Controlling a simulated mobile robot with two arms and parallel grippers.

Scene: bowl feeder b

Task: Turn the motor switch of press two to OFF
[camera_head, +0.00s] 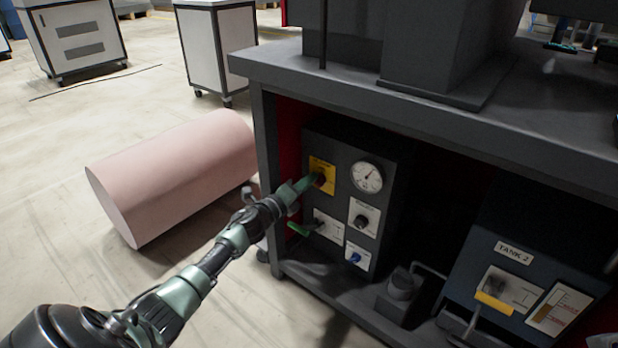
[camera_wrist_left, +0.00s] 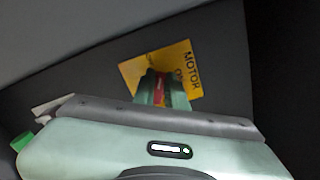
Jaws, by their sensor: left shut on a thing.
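The motor switch is a red knob (camera_head: 320,179) on a yellow plate (camera_head: 328,168), on the dark control box (camera_head: 346,148) under the bench. In the left wrist view the yellow plate (camera_wrist_left: 183,62) reads MOTOR, and the red knob (camera_wrist_left: 160,82) shows between the fingers. My left gripper (camera_head: 312,182) is at the plate, shut on the knob. In the left wrist view the left gripper (camera_wrist_left: 162,92) covers part of the plate and its lower lettering. The knob's exact position is hard to read. My right gripper is not in view.
Below the switch are a green-handled lever (camera_head: 299,229), a black knob (camera_head: 361,221) and a blue knob (camera_head: 354,258). A pressure gauge (camera_head: 367,177) sits to the right. The bench top (camera_head: 420,105) overhangs the box. A pink cylinder (camera_head: 175,175) lies on the floor at left.

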